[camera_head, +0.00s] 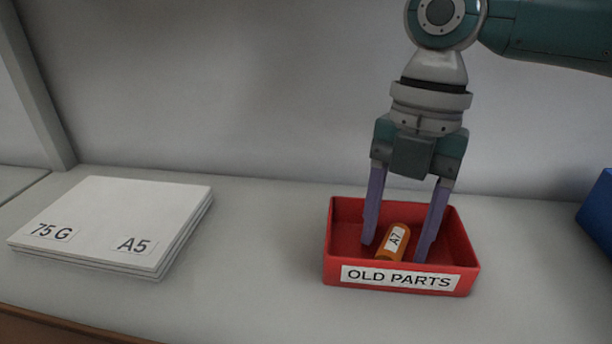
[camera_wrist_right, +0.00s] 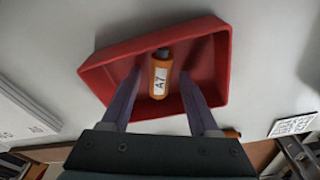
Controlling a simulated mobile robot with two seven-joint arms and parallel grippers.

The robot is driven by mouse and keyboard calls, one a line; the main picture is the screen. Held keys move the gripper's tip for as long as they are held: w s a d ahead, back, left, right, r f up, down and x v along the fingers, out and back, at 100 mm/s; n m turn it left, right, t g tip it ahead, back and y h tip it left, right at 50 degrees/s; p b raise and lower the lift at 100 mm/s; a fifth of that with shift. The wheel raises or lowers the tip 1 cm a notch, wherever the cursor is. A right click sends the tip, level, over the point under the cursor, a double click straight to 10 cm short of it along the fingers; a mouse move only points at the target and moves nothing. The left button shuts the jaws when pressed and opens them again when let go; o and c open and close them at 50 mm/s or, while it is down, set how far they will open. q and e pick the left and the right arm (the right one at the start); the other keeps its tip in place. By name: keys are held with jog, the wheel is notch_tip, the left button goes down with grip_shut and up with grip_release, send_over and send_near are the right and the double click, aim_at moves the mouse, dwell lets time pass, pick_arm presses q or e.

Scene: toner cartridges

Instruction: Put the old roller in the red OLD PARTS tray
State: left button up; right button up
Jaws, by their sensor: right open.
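The red OLD PARTS tray (camera_head: 337,259) stands on the grey worktop in the head view. An orange roller labelled A7 (camera_head: 390,246) lies inside it. My right gripper (camera_head: 396,252) reaches down into the tray, open, with one purple finger on each side of the roller and gaps between. The right wrist view shows the roller (camera_wrist_right: 161,78) in the tray (camera_wrist_right: 118,53) between the spread fingers (camera_wrist_right: 158,80). The roller's lower end in the head view is hidden behind the tray's front wall. My left gripper is out of view.
A stack of white paper (camera_head: 125,220) marked 75 G and A5 lies at the left. A blue object (camera_head: 598,212) is cut off at the right edge. The worktop between stack and tray is clear. A wall rises behind the tray.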

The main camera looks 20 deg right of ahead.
aim_at(398, 231)
jog(key=r, duration=0.2)
jog(key=r+p, duration=0.1)
jog(key=r, duration=0.4)
jog(key=shift+w+d+r+p, duration=0.35)
jog(key=shift+d, duration=0.05)
